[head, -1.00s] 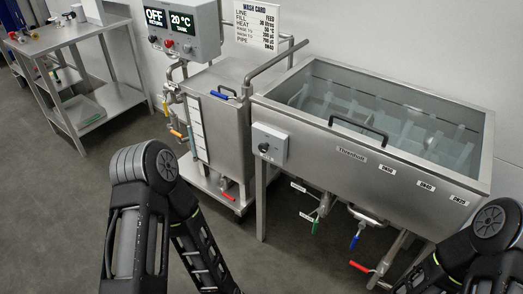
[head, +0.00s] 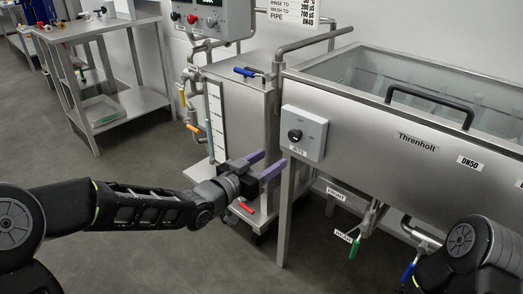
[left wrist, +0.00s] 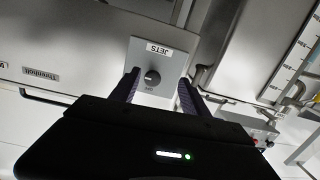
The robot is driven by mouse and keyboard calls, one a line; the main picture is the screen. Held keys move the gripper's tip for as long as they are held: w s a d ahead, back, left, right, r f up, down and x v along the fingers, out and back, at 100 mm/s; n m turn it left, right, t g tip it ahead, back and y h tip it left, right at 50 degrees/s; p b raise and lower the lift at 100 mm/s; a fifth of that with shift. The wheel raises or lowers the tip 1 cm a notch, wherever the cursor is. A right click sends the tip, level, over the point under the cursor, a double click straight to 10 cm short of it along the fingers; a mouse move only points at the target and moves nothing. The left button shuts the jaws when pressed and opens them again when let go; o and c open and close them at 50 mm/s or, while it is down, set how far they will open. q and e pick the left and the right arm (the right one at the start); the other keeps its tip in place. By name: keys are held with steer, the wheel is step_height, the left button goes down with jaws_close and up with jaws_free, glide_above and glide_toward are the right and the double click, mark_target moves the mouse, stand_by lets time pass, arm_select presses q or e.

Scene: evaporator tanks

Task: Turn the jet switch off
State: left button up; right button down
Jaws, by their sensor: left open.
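The jet switch is a black round knob (head: 295,135) on a pale grey box (head: 313,143) at the left end of the long tank's front. In the left wrist view the knob (left wrist: 152,78) shows on its plate, with the label JETS (left wrist: 158,49) upside down. My left gripper (head: 268,165) is open and empty, with purple fingers, below and left of the box in the head view. In the left wrist view its fingers (left wrist: 157,92) stand on either side of the knob, seemingly apart from it. The knob's exact setting is hard to read. My right gripper is not seen.
The long steel tank (head: 422,123) has a black handle (head: 430,104). A smaller tank (head: 240,110) with pipes and coloured valve handles stands left of it. A control box (head: 212,20) is above. A steel table (head: 90,30) is at the far left. Floor between is clear.

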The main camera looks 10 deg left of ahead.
mark_target(293, 136)
arm_select(q)
steer(key=r, duration=0.1)
steer(key=r+m+h, duration=0.1)
steer(key=r, duration=0.1)
steer(key=shift+d+r+t, duration=0.15)
steer(key=shift+d+t, duration=0.05)
steer(key=shift+t, duration=0.1)
steer(key=shift+w, duration=0.1)
steer(key=b+x, duration=0.1)
steer(key=x, duration=0.6)
steer(key=shift+w+d, duration=0.25)
steer(key=shift+c, duration=0.5)
jaws_close()
